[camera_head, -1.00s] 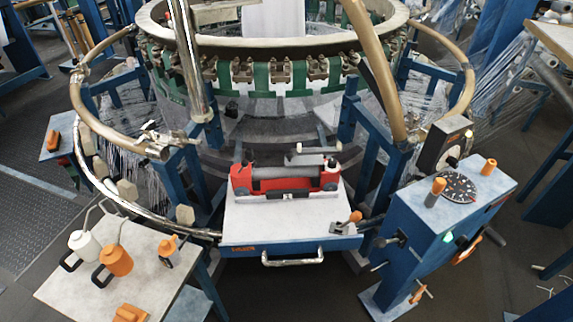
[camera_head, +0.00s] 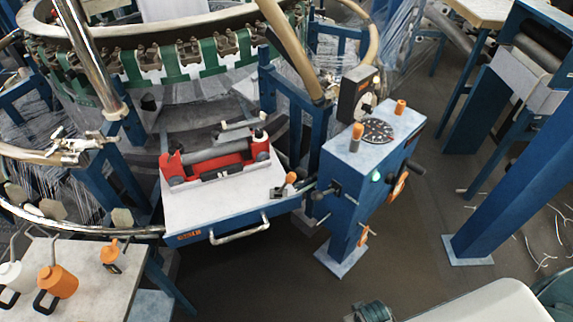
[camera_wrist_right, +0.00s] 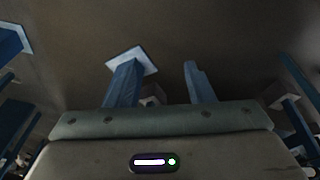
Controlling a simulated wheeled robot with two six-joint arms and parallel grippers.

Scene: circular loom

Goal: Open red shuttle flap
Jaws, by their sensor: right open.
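The red shuttle (camera_head: 216,160) sits on the light-grey top of a blue-fronted shelf (camera_head: 215,205), left of centre in the head view. It has red ends and a dark grey band along its top. I cannot tell its flap apart clearly at this size. No gripper is near the shuttle or touching it. Neither gripper's fingers show in the head view. The right wrist view shows a beige panel (camera_wrist_right: 90,158) with a small lit display and a grey-green bar, but no clear fingertips and no shuttle.
The ring loom stands behind the shelf. A blue control box (camera_head: 365,165) with a dial and orange knobs stands right of it. A side table (camera_head: 95,290) with an orange jug (camera_head: 58,282) is at lower left. Open floor (camera_head: 300,290) lies in front; a blue post (camera_head: 520,180) stands at right.

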